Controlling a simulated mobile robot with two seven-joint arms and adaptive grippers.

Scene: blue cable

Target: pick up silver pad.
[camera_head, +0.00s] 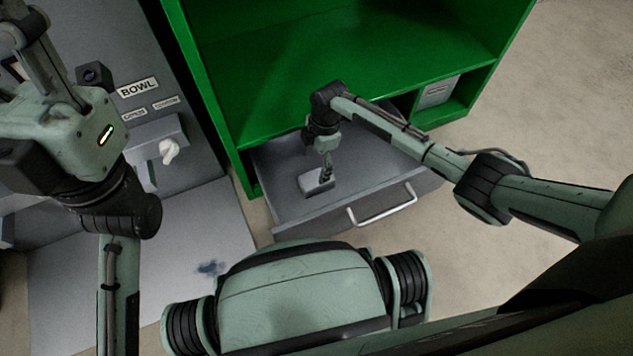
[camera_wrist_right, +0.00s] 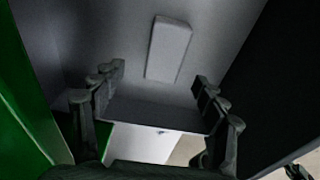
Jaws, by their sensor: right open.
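The silver pad (camera_head: 317,181) is a light grey, flat block lying in the open grey drawer. It also shows in the right wrist view as a pale rectangle (camera_wrist_right: 168,48) on the drawer floor, beyond the fingertips. My right gripper (camera_head: 327,164) points down into the drawer, over the pad in the head view. In the right wrist view its two fingers (camera_wrist_right: 160,86) are spread, with nothing between them. Part of the pad is covered by the gripper in the head view.
The drawer (camera_head: 285,217) has grey walls and a front handle (camera_head: 382,207). A green cabinet (camera_head: 270,90) rises behind it. Floor is clear at right.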

